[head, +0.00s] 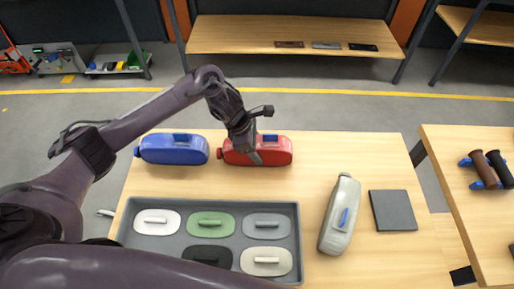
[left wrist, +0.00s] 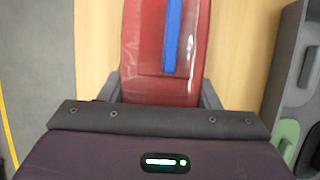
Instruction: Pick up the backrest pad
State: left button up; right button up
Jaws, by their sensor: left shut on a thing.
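A red rounded pad (head: 278,150) with a blue strip on top lies at the back of the wooden table; it looks like the backrest pad, though nothing labels it. My left gripper (head: 254,156) comes down over it from above and is shut on it. In the left wrist view the red pad (left wrist: 144,40) sits between the two dark fingers, its blue strip facing the camera. A similar blue pad (head: 173,149) lies just left of it, and a grey-beige one (head: 341,212) lies front right. My right gripper is not in view.
A grey tray (head: 299,225) in front holds several oval pieces with handles in separate compartments. A flat dark grey plate (head: 392,210) lies at the right. A second table (head: 470,222) with brown and black grips stands further right. The table's back right is clear.

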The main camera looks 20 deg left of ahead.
aim_at(260, 141)
pick_arm(q)
notch_tip(260, 141, up, 5)
jog(key=shift+w+r+b, duration=0.1)
jog(key=shift+r+b, duration=0.05)
jog(key=shift+b, duration=0.65)
notch_tip(260, 141, up, 15)
jog(key=p, duration=0.1)
